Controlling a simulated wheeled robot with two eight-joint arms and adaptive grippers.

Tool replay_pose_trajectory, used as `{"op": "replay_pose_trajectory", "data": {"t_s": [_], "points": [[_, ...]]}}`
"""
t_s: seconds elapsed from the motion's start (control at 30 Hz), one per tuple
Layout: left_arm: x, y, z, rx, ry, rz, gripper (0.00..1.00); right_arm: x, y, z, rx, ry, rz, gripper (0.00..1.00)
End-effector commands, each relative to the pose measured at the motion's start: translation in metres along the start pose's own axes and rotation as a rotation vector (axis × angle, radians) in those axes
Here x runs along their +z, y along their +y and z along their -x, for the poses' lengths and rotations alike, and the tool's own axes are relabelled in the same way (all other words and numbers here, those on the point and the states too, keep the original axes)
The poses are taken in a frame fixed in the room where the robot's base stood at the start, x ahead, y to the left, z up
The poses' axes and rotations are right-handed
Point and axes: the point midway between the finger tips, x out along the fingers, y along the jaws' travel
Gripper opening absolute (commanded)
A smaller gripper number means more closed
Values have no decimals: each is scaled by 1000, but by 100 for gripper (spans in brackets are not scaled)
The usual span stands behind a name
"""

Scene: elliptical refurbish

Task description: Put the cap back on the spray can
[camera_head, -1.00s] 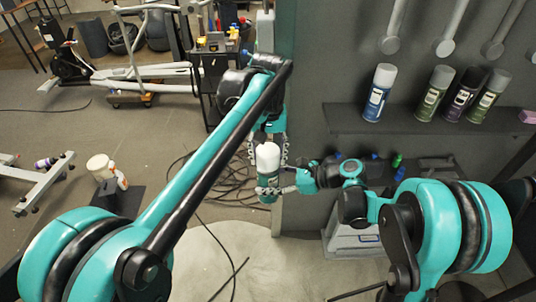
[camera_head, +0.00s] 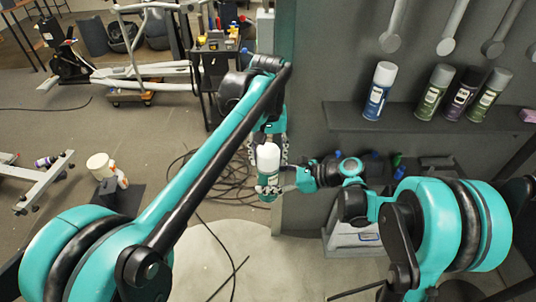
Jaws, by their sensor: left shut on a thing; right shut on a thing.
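My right gripper (camera_head: 270,187) comes in from the right and is shut around the can's body. A white cap (camera_head: 268,156) is at the top of the can. My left gripper (camera_head: 269,153) reaches down from above and is shut on the white cap, with its fingers on both sides. The cap and can look in line and touching, but I cannot tell whether the cap is seated.
A dark shelf (camera_head: 420,122) at the right holds several spray cans, including a blue one (camera_head: 379,91). A grey case (camera_head: 352,240) stands below. A white tub (camera_head: 99,166) is at the left. Cables lie on the floor.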

Motion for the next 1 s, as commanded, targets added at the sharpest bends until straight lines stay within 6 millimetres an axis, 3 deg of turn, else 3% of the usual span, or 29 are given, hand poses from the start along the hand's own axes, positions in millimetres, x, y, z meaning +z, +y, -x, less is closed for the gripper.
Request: {"op": "replay_pose_trajectory", "data": {"t_s": [0.47,0.5,0.57,0.8,0.9,1.0], "points": [[0,0,-6,0,0,0,43,0,0,0,0,-1,0,14],[0,0,-6,0,0,0,59,0,0,0,0,-1,0,14],[0,0,-6,0,0,0,75,0,0,0,0,-1,0,14],[0,0,-6,0,0,0,78,0,0,0,0,-1,0,14],[0,0,-6,0,0,0,98,0,0,0,0,-1,0,14],[0,0,-6,0,0,0,100,0,0,0,0,-1,0,14]]}}
